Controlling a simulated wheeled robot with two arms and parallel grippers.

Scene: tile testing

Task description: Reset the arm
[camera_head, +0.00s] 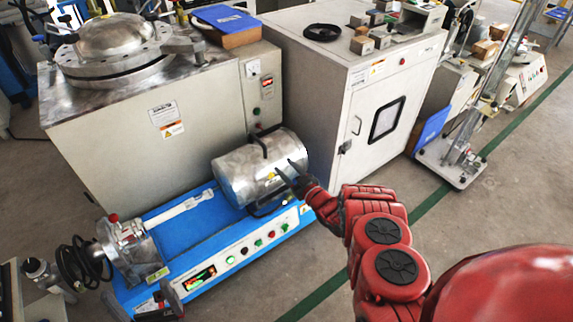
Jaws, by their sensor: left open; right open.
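My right arm is red with black joint caps and reaches in from the lower right. Its gripper (286,171) is open, with two dark fingers in front of the right end of a silver metal drum (240,172). No tile or other object shows between the fingers. I cannot tell whether they touch the drum.
The drum sits on a blue-topped machine (185,228) with buttons and a lit display. A grey cabinet (100,140) and a white cabinet (385,75) stand behind. A wheeled stand (450,165) is at the right. Grey floor (480,210) with a green line is clear at the right.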

